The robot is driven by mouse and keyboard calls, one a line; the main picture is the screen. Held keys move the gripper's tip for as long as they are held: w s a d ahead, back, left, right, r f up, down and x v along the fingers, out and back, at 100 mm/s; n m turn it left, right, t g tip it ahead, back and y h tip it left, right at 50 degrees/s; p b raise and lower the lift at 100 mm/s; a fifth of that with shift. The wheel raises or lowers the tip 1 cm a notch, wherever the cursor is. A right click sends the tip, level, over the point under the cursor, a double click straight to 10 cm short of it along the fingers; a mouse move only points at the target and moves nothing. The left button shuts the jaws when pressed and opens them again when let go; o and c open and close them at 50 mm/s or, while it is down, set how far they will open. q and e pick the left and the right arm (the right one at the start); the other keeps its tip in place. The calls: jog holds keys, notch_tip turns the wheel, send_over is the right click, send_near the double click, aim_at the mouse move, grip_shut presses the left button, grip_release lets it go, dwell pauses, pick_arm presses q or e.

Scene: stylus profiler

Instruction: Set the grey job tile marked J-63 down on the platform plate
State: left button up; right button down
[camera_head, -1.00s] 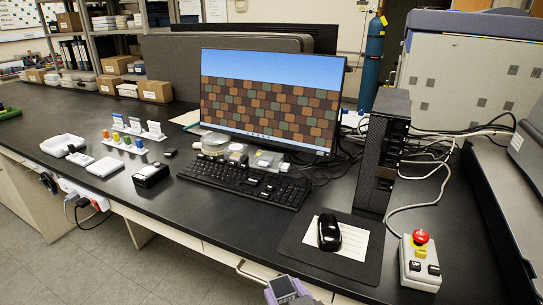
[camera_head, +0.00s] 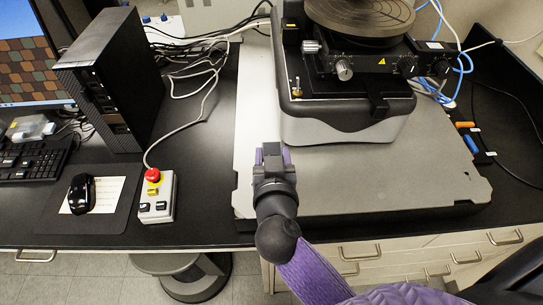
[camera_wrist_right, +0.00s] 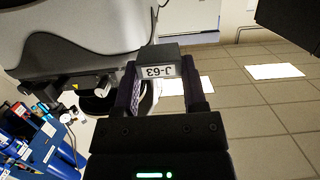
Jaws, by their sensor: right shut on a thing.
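The grey job tile, with a white label reading J-63 upside down, shows in the right wrist view (camera_wrist_right: 160,69) between the two fingers. My right gripper (camera_wrist_right: 160,88) is shut on it. In the head view the right gripper (camera_head: 272,150) is above the left front part of a broad grey plate (camera_head: 330,180), in front of the profiler. The tile is hard to make out there. A round dark disc (camera_head: 360,14) sits on top of the profiler. I cannot tell which of the two is the platform plate. My left gripper is not in view.
The profiler body (camera_head: 345,115) stands on the broad plate, with knobs at its front. A control box with a red button (camera_head: 155,195), a mouse (camera_head: 81,193) and a computer tower (camera_head: 110,80) are at left. The broad plate's front strip is bare. Blue cables run at right.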

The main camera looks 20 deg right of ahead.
jog(key=f, duration=0.1)
jog(key=f+b, duration=0.1)
jog(key=f, duration=0.1)
jog(key=f+b, duration=0.1)
jog(key=shift+s+a+f, duration=0.15)
jog(key=shift+s, duration=0.2)
notch_tip(320, 180, down, 3)
jog(key=shift+w+f+b, duration=0.1)
jog(key=shift+b, duration=0.95)
jog(key=shift+f+b, duration=0.3)
jog(key=shift+f, duration=0.05)
jog(key=shift+r, duration=0.25)
jog(key=shift+c, duration=0.7)
grip_release()
jog(key=shift+f, duration=0.1)
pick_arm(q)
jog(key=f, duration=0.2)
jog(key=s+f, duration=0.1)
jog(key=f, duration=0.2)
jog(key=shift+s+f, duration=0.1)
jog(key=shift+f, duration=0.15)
